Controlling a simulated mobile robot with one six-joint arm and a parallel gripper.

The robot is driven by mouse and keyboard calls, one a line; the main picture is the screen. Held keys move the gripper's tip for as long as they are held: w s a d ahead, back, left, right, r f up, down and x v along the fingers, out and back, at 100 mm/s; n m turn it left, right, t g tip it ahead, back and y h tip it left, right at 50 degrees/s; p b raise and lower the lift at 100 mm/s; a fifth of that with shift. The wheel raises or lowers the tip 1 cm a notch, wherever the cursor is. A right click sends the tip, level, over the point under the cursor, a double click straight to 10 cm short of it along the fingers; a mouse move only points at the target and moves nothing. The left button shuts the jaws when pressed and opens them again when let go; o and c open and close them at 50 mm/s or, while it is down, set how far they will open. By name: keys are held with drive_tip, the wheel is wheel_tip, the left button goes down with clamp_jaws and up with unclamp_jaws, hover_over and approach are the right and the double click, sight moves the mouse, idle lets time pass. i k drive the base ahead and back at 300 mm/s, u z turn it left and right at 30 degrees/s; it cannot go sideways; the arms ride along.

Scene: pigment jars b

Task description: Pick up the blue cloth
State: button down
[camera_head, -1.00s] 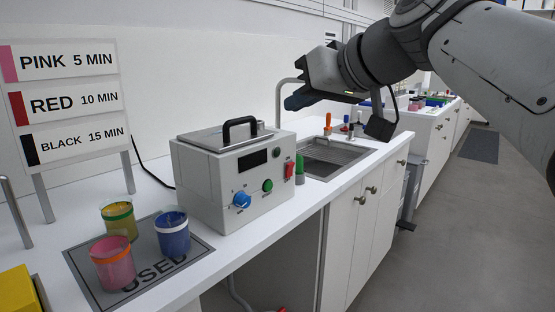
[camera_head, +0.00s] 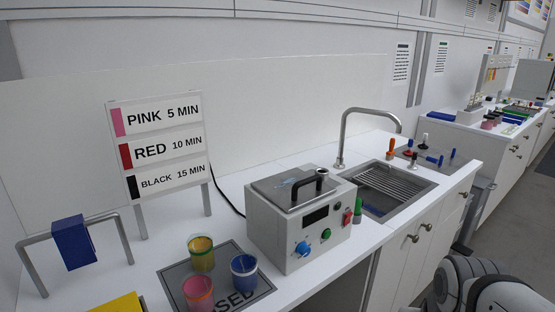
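The blue cloth (camera_head: 74,243) hangs folded over the bar of a grey metal rail (camera_head: 118,228) at the left end of the white counter. It hangs clear of the jars. My arm shows only in part at the lower right corner. My gripper is outside the picture, so I cannot see whether it holds anything.
A mat (camera_head: 262,290) marked USED bears a yellow jar (camera_head: 202,256), a pink jar (camera_head: 198,294) and a blue jar (camera_head: 245,274). A sign (camera_head: 158,148), a white box machine (camera_head: 290,235) and a sink (camera_head: 392,190) stand along the counter. A yellow object (camera_head: 120,304) lies in front.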

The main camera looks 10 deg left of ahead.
sight(74, 241)
drive_tip(key=u, duration=2.1)
